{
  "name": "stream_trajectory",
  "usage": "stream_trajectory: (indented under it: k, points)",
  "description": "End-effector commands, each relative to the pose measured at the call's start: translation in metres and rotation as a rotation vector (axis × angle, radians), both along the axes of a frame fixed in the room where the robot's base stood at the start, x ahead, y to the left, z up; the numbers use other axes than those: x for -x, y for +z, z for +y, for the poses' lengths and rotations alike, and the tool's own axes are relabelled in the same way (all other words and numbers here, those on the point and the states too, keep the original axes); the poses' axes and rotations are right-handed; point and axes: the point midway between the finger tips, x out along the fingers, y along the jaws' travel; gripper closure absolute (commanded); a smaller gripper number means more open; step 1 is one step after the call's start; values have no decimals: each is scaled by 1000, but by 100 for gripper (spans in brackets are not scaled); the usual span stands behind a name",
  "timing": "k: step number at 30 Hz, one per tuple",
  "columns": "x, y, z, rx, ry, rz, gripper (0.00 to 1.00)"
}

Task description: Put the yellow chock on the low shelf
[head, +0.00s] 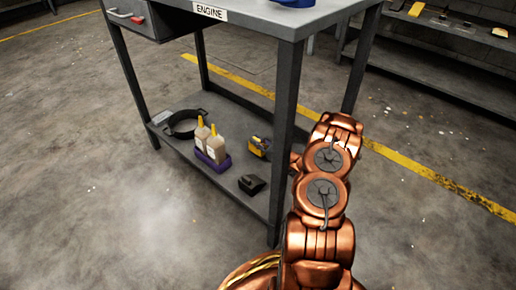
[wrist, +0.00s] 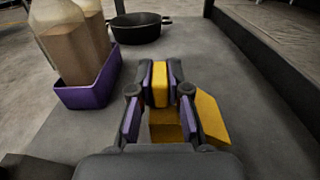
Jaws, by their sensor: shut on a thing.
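The yellow chock (wrist: 208,118) is in my gripper (wrist: 160,84). The gripper's two purple-padded fingers are shut on a narrow upright part of it, and its wider body shows below and to the right. In the head view the chock (head: 259,146) is a small yellow patch over the low shelf (head: 225,106), partly hidden by my gripper and a table leg. The grey shelf surface (wrist: 262,120) lies under the chock in the wrist view. I cannot tell whether the chock touches it.
A purple caddy (head: 213,162) with two bottles (head: 215,146) stands left of my gripper on the shelf. A black round pan (head: 184,124) lies farther back, and a small black object (head: 251,184) nearer. The table's front leg (head: 283,150) stands beside my arm.

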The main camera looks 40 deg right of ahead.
Motion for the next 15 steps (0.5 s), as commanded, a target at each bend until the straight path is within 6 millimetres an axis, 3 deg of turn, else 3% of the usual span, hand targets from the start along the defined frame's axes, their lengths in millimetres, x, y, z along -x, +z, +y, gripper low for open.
stream_trajectory:
  k: [1,6,15]
  points:
    - [2,-13,-3,-1,-6,2,100]
    - [2,-28,-3,-1,-6,2,100]
    - [1,-28,-2,-1,-4,0,100]
